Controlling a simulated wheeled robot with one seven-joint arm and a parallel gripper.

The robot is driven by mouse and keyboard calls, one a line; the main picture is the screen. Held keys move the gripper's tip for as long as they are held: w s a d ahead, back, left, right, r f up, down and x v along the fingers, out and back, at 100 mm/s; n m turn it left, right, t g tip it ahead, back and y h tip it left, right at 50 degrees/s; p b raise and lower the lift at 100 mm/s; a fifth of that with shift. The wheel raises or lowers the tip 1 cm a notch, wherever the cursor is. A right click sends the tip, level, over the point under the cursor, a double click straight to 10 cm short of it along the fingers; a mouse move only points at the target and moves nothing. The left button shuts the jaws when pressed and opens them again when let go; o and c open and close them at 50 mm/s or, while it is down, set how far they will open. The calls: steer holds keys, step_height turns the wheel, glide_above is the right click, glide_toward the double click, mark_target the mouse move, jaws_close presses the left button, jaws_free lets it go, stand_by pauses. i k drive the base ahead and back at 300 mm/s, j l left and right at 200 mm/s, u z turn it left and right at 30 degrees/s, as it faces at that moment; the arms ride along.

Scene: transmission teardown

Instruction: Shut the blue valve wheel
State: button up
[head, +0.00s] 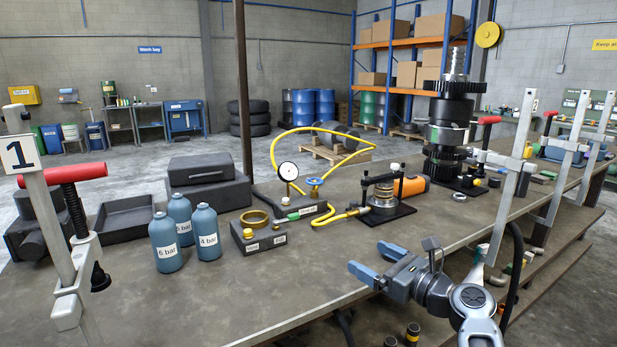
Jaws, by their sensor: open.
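The blue valve wheel (314,181) sits on top of a small dark manifold block (304,209) in the middle of the bench. A white-faced gauge (288,172) stands just left of the wheel, and a yellow hose (345,213) runs from the block. My gripper (371,264) is open and empty, low at the bench's front edge, with its blue-tipped fingers pointing left. It is nearer the camera than the wheel, to its right, and well apart from it. How far the wheel is turned cannot be told.
Three blue bottles (183,232) and a block with a brass ring (257,226) stand left of the manifold. A clamped round fixture (383,198) and a tall gear stack (449,125) stand to its right. Bar clamps rise at both bench ends. Bare bench (300,275) lies in front.

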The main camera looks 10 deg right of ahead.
mark_target(314, 181)
steer(key=i, duration=1.2)
